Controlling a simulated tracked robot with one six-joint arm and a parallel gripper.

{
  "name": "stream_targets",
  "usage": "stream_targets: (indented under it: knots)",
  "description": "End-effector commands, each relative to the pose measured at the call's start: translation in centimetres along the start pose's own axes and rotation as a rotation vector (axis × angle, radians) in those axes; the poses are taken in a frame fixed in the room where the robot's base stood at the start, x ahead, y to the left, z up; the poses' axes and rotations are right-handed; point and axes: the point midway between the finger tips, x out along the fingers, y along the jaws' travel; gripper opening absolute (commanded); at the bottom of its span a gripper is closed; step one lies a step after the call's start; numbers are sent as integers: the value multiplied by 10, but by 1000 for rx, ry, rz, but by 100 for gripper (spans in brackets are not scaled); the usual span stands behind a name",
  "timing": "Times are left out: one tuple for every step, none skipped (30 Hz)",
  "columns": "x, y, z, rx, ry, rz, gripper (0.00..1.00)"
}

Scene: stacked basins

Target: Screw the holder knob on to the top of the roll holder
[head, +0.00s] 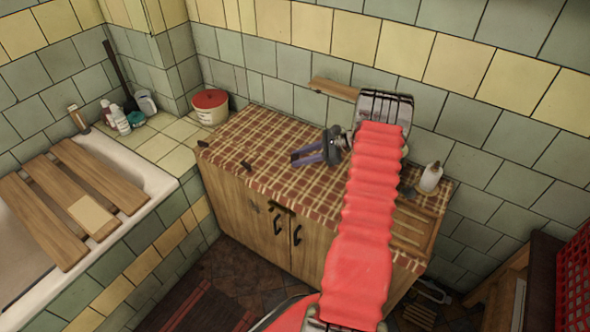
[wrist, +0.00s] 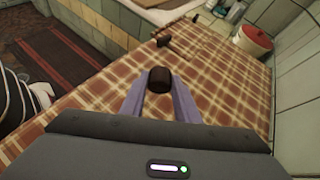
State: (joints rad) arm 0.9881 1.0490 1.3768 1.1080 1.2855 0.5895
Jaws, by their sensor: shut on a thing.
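My gripper (wrist: 159,88) is shut on a dark brown, rounded knob (wrist: 159,79), held between its two purple fingers above the checked countertop.
The checked countertop (head: 250,130) is mostly clear left of my gripper. A red-lidded tub (head: 210,108) stands at the back left corner. A white bottle (head: 430,178) and a wooden rack (head: 412,230) are at the right. A basin with planks (head: 100,180) is at the left.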

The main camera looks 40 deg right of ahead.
Motion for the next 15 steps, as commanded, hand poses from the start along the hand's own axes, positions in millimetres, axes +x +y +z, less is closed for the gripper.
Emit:
stream_targets:
  knots:
    - [-1, 0, 2, 0, 0, 0, 5]
    - [-2, 0, 3, 0, 0, 0, 5]
    - [-2, 0, 4, 0, 0, 0, 5]
    - [-3, -1, 4, 0, 0, 0, 5]
    - [-3, -1, 5, 0, 0, 0, 5]
    - [-4, -1, 6, 1, 0, 0, 5]
    - [-4, -1, 7, 1, 0, 0, 5]
    - [-4, -1, 7, 1, 0, 0, 5]
    - [-4, -1, 7, 1, 0, 0, 5]
    - [-4, -1, 7, 1, 0, 0, 5]
    - [-4, -1, 7, 1, 0, 1, 5]
    - [-4, -1, 7, 1, 0, 0, 5]
    - [-4, -1, 7, 1, 0, 0, 5]
    - [-4, -1, 7, 1, 0, 0, 5]
    - [-4, -1, 7, 1, 0, 0, 5]
